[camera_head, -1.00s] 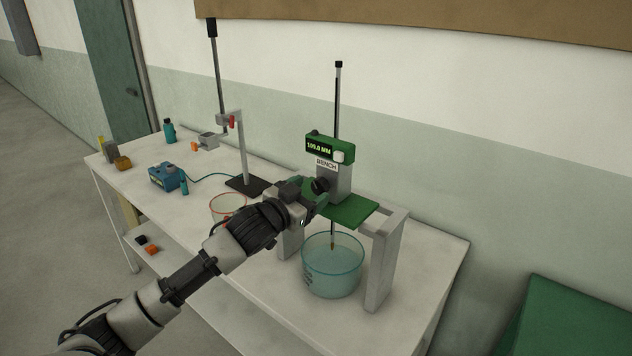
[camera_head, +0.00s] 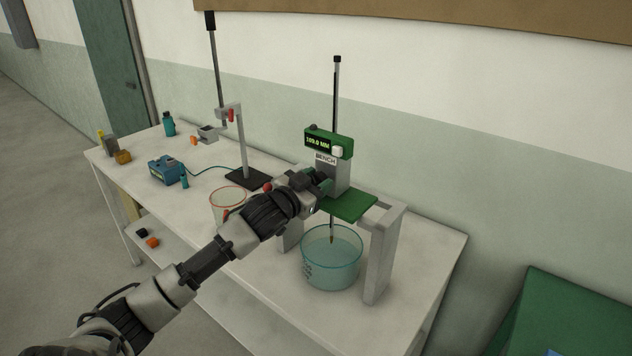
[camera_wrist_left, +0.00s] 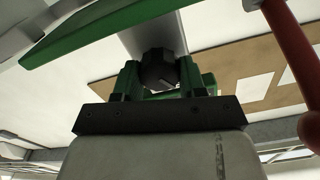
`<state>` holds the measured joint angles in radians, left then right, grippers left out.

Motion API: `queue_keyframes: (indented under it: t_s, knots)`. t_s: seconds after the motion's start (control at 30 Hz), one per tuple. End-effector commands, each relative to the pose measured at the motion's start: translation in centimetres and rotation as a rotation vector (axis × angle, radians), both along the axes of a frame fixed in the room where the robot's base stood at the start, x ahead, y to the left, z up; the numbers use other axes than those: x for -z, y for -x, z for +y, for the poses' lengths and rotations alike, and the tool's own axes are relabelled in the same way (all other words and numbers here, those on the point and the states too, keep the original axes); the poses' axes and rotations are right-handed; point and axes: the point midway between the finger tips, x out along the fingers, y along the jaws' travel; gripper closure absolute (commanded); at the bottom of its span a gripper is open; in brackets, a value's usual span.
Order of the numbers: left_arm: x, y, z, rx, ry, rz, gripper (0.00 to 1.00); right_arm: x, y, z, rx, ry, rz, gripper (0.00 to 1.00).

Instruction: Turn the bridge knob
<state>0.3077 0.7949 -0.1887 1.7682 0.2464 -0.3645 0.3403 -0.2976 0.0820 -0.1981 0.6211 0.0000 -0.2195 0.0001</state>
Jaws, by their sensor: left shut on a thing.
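The bridge knob (camera_wrist_left: 158,70) is dark and ribbed, on the grey body of the green-topped gauge. In the left wrist view it sits between the green-padded fingers of my left gripper (camera_wrist_left: 160,82), which is shut on it. In the head view my left gripper (camera_head: 318,184) reaches the gauge's left side and hides most of the knob. The gauge's display (camera_head: 318,141) is lit and seems to read about 109.0 MM. The gauge stands on a green plate (camera_head: 350,206) across the grey bridge (camera_head: 385,250). My right gripper is not in view.
A glass bowl of liquid (camera_head: 331,262) stands under the bridge, with the gauge's thin rod reaching down to it. A red-rimmed beaker (camera_head: 228,200) is beside my left arm. A stand with a dark base (camera_head: 248,180) and a blue box (camera_head: 166,170) are farther left.

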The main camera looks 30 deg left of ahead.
Motion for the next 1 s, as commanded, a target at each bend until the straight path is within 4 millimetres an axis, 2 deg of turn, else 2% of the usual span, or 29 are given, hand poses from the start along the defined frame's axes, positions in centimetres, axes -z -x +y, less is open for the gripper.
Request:
queue_keyframes:
  t_s: [0.3, 0.6, 0.63, 0.77, 0.8, 1.0]
  knots:
    - [0.01, 0.01, -0.15, 0.001, -0.379, -0.028, 0.83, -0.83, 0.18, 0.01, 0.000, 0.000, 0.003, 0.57]
    - [0.08, 0.01, -0.16, 0.001, -0.403, -0.031, 0.83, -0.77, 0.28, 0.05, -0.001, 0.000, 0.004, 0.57]
    - [0.08, 0.01, -0.16, 0.001, -0.403, -0.031, 0.56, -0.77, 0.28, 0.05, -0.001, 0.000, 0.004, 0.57]
    - [0.08, 0.01, -0.16, 0.001, -0.402, -0.031, 0.36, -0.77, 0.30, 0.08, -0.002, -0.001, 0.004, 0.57]
    - [0.08, 0.02, -0.16, 0.001, -0.402, -0.031, 0.33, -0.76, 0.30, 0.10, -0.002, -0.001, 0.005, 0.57]
    - [0.08, 0.02, -0.15, 0.001, -0.401, -0.031, 0.33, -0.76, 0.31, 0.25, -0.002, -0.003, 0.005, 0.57]
